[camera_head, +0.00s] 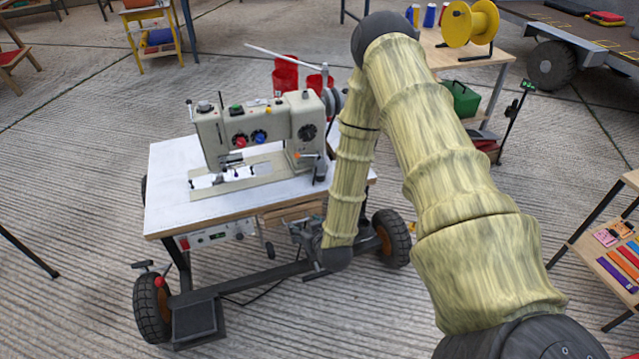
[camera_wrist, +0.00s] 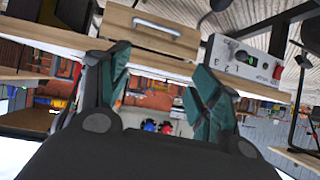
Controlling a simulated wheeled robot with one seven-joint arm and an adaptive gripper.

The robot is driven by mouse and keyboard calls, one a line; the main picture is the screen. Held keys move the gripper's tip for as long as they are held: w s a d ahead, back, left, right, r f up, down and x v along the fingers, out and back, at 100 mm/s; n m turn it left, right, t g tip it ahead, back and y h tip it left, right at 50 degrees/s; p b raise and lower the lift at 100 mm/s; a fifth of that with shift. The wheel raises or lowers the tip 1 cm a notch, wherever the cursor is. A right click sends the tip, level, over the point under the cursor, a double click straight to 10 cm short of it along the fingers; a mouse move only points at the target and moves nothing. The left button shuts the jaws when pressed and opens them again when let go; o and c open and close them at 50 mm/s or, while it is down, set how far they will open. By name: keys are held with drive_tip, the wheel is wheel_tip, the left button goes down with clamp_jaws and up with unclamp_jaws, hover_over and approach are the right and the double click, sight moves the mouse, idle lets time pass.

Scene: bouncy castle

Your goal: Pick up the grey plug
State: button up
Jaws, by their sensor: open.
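I cannot make out a grey plug for certain in either view. My gripper (camera_head: 304,236) is low at the front right of the sewing table, just below the tabletop edge and close to the wooden drawer (camera_head: 291,212). In the wrist view my gripper (camera_wrist: 160,72) has its two green-lined fingers spread apart, with nothing seen between them. Beyond the fingers are the wooden drawer front with a metal handle (camera_wrist: 153,27) and the pale control box (camera_wrist: 262,66) with a knob and a red button.
A cream sewing machine (camera_head: 255,135) stands on the white tabletop (camera_head: 170,165). The table sits on a wheeled frame with a black wheel (camera_head: 392,238) near my wrist. Concrete floor lies open in front.

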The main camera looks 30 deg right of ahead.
drive_tip(key=w+d+m+t+h+b, duration=0.1)
drive_tip(key=w+d+t+h+b, duration=0.2)
drive_tip(key=w+d+b, duration=0.4)
drive_tip(key=m+t+h+b, duration=0.1)
drive_tip(key=t+h+b, duration=0.1)
approach(321, 171)
drive_tip(key=w, duration=0.1)
drive_tip(key=x, duration=0.2)
drive_tip(key=b+x, duration=0.1)
drive_tip(key=x, duration=0.2)
drive_tip(key=shift+w+d+f, duration=0.1)
drive_tip(key=shift+d+f, duration=0.15)
drive_tip(key=shift+d, duration=0.25)
drive_tip(key=shift+a+b+x, duration=0.2)
drive_tip(key=shift+b+x, duration=1)
drive_tip(key=shift+x, duration=1.2)
drive_tip(key=shift+w+d+r, duration=0.2)
drive_tip(key=shift+w, duration=0.35)
drive_tip(key=c, duration=1.1)
